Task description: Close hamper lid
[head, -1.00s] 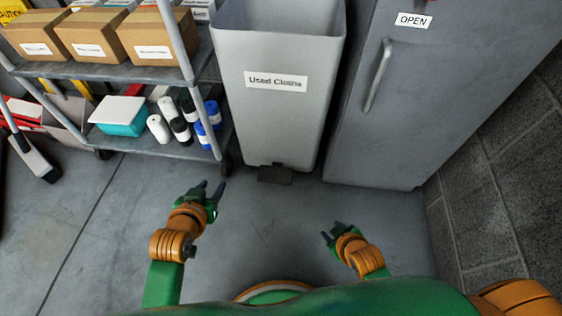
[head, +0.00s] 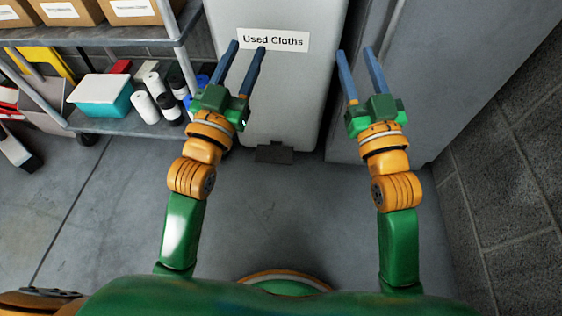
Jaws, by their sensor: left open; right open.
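The hamper (head: 285,75) is a tall light-grey bin labelled "Used Cloths", standing upright in the head view at the top centre. Its top and lid are out of the frame. A dark pedal (head: 273,153) sits at its base on the floor. My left gripper (head: 245,50) is open and empty, and appears in front of the hamper's left part, over the edge of the label. My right gripper (head: 358,55) is open and empty, and appears at the hamper's right edge, beside the grey cabinet. I cannot tell whether either gripper touches anything.
A grey cabinet (head: 440,75) stands right of the hamper, with a block wall (head: 510,190) further right. A metal shelf cart (head: 110,38) on the left holds cardboard boxes, a teal tub (head: 102,98) and several rolls. The floor (head: 285,210) between my arms is clear.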

